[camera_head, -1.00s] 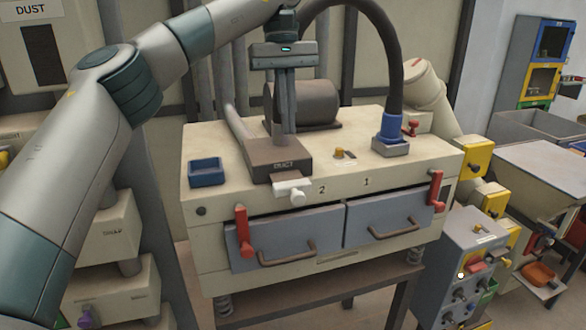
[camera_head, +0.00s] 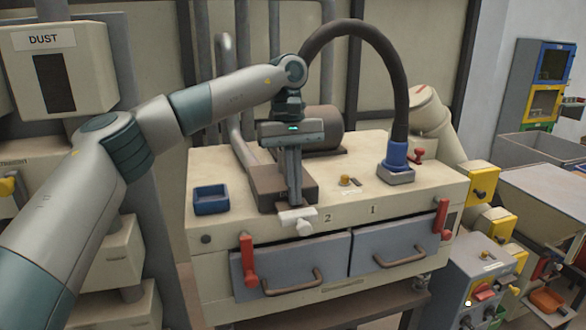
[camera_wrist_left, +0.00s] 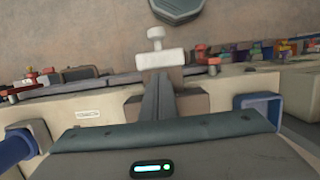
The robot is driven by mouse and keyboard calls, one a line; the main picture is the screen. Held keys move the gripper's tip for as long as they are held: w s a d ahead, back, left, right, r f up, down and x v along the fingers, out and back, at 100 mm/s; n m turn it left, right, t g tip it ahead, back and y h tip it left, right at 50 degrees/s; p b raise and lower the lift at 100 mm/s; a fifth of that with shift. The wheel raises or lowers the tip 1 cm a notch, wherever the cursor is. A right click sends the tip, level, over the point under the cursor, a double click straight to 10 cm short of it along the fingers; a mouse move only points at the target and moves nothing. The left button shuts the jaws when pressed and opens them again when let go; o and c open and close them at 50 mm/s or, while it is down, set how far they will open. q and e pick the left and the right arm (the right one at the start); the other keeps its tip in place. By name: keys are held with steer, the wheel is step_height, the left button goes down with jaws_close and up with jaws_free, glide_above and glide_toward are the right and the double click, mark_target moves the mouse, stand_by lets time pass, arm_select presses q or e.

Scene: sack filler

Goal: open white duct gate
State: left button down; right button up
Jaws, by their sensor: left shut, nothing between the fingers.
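The white duct gate (camera_head: 297,221) is a small white block with a round knob at the front end of the brown duct block (camera_head: 268,188), on top of the cream machine. It also shows in the left wrist view (camera_wrist_left: 160,60), just beyond the fingertips. My left gripper (camera_head: 295,205) points down over the duct block, fingers together and empty, with the tips right behind the white gate. I cannot tell whether they touch it. The gripper hides part of the duct block and its label. My right gripper is not in view.
A blue tray (camera_head: 211,199) lies left of the duct. A black hose (camera_head: 350,30) arches to a blue collar (camera_head: 396,154) on the right. Two grey drawers (camera_head: 290,268) with red levers (camera_head: 249,261) are on the front face. The space before the gate is clear.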

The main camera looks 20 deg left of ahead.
mark_target(299, 210)
arm_select(q)
steer(key=shift+f, duration=0.6)
steer(key=shift+s+d, duration=0.1)
steer(key=shift+s+d+f+b, duration=0.1)
steer(key=shift+s+d+b, duration=0.3)
steer(key=shift+s, duration=0.1)
steer(key=shift+s+d+b, duration=0.25)
steer(key=shift+s+b, duration=0.1)
steer(key=shift+s, duration=0.15)
